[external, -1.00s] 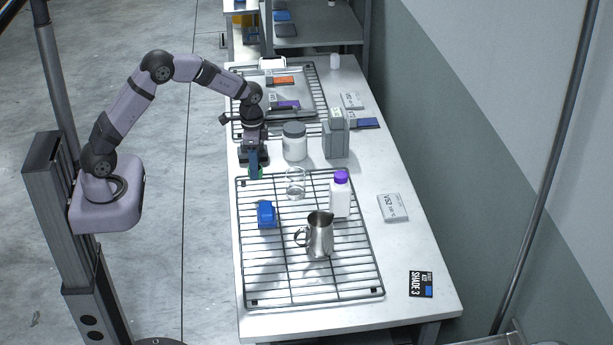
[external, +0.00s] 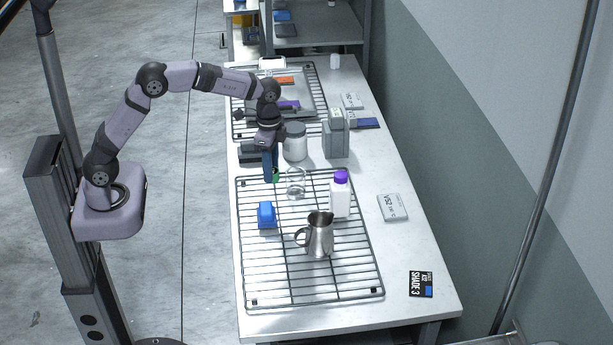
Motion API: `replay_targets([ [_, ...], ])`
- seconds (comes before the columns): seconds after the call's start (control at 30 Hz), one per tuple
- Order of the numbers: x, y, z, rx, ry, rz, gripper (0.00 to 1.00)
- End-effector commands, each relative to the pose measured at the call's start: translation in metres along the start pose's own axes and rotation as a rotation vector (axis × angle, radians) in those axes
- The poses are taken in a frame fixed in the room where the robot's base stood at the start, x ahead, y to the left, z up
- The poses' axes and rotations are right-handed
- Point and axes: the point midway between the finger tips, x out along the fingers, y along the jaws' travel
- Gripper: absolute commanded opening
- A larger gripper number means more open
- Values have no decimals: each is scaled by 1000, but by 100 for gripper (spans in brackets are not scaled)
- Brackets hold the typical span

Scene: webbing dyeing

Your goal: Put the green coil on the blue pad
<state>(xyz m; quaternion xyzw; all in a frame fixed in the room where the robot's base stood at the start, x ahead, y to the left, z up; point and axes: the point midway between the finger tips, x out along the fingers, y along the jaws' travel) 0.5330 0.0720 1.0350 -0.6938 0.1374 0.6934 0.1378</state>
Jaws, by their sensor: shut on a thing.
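The green coil (external: 276,177) shows only as a small green patch at the tips of my gripper (external: 271,178). My gripper points down and is shut on the coil, and its fingers hide most of it. They are over or near the back edge of the front wire rack; the exact height is hard to tell. A flat dark blue pad (external: 368,123) lies on the table to the right of the grey container, partly hidden by it. It is to the right of and farther back than my gripper.
A white-lidded jar (external: 295,142) and a grey container (external: 336,139) stand between my gripper and the pad. A clear glass (external: 296,185), purple-capped bottle (external: 340,196), steel pitcher (external: 319,236) and blue coil (external: 266,215) are on the front rack (external: 340,283).

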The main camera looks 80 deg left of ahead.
Motion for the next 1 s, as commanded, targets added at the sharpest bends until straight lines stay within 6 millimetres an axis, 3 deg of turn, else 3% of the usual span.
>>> replay_targets([
  [0.17,-20,31,-13,26,3,-2,13],
  [0.43,-24,38,6,-143,-1,0,13],
  [0.67,-23,39,8,-196,0,0,13],
  [0.83,-11,39,9,-196,-4,1,13],
  [1.0,15,39,10,-196,-5,2,13],
])
